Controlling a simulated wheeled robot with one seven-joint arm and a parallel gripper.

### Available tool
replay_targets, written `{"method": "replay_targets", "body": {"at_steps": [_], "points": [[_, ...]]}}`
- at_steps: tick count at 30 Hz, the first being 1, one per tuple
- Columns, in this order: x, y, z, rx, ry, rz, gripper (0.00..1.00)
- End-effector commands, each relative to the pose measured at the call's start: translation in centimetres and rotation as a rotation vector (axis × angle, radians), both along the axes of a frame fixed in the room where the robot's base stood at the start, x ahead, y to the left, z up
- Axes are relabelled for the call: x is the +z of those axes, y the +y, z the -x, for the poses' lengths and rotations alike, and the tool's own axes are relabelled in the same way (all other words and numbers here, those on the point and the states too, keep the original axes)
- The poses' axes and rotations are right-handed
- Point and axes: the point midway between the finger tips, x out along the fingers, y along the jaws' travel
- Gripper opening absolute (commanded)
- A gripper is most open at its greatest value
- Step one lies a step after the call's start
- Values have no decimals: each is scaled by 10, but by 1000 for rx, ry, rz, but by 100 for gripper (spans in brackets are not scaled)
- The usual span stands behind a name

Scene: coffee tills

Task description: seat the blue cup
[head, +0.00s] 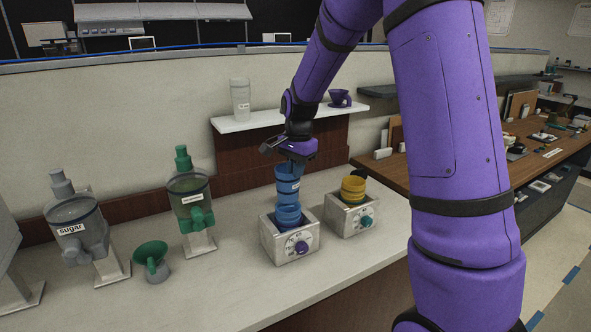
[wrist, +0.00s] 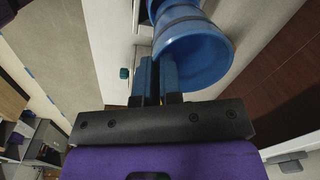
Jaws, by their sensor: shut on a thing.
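In the wrist view my gripper (wrist: 158,82) is shut on the wall of the blue cup (wrist: 190,52), whose wide rim shows to the right of the fingers. The inside of the holder is hidden by the cup.
A second silver box (head: 349,219) with a yellow cup (head: 353,188) stands close on the right. A green dispenser (head: 190,203), a sugar dispenser (head: 75,225) and a green funnel (head: 151,258) stand left. A shelf (head: 260,121) behind holds a clear cup (head: 240,98) and purple funnel (head: 340,97).

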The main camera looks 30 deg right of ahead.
Motion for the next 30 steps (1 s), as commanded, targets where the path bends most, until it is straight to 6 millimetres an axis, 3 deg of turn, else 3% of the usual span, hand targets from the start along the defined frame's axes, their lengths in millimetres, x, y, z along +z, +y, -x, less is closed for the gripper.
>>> {"method": "replay_targets", "body": {"at_steps": [11,30], "points": [[0,0,0,0,0,0,0],[-19,0,0,0,1,0,0]]}}
